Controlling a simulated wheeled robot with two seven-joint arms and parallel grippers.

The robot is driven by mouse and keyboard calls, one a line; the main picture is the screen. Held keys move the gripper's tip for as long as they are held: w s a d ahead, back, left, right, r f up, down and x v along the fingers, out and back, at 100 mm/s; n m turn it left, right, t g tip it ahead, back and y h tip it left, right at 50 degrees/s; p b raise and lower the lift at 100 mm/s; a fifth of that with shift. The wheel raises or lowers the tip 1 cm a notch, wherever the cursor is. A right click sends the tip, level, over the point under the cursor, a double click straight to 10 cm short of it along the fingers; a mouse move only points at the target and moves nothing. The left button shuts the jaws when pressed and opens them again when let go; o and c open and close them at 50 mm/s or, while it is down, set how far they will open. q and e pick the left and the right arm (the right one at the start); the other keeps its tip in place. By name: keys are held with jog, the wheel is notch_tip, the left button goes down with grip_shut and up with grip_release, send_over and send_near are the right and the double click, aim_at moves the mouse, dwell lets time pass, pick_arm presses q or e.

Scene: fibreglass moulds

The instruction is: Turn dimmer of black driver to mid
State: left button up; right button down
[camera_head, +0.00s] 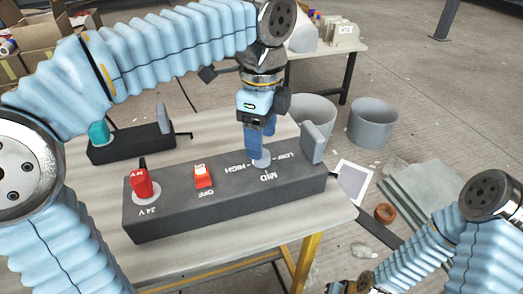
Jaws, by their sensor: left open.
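The black driver (215,208) is a long dark box lying on the table. Its top carries a red 24 V plug or knob (141,184) at the left and a red ON/OFF switch (203,177) in the middle. A small grey dimmer knob (262,161) sits at the right among the LOW, MID and HIGH marks. My left gripper (259,150) points down over the dimmer, its blue fingers at the knob and hiding most of it. I cannot tell where the knob points. The right arm is at the lower right, its fingers outside the picture.
A second dark box (130,143) with a teal knob stands behind on the table (290,238). A grey upright plate (312,142) stands at the driver's right end. Grey buckets (372,122), an orange tape roll (385,213) and scraps lie on the floor at the right.

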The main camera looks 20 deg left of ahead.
pick_arm(q)
jog(key=shift+f, duration=1.8)
jog(key=c, duration=1)
jog(key=shift+c, duration=0.2)
